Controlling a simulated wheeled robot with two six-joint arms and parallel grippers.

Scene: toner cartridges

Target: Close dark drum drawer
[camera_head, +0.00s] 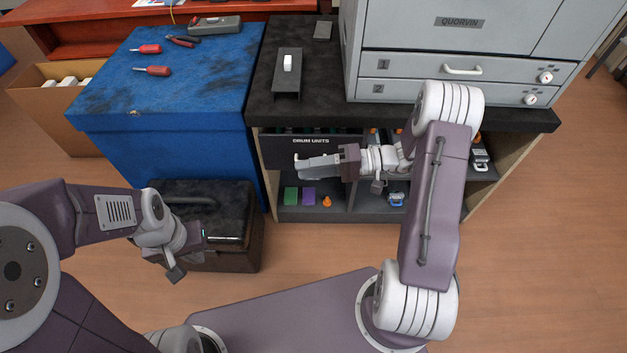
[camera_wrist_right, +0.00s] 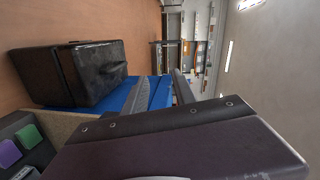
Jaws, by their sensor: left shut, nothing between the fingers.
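The dark drum drawer (camera_head: 278,150), labelled "DRUM UNITS", sits under the black counter in the head view. Its front stands out a little, and a narrow strip of its inside shows above the top edge. My right gripper (camera_head: 299,165) lies sideways across the drawer front and hides part of it. Whether it touches the front I cannot tell. In the right wrist view its two fingers (camera_wrist_right: 163,92) are apart with nothing between them. My left gripper (camera_head: 240,238) is shut and empty, over the dark case at lower left.
A black case (camera_head: 190,255) stands on the floor beside the blue chest (camera_head: 160,150); the case also shows in the right wrist view (camera_wrist_right: 95,70). Below the drawer, a shelf holds a green box (camera_head: 291,196) and a purple box (camera_head: 309,196). A grey printer (camera_head: 420,60) stands on the counter.

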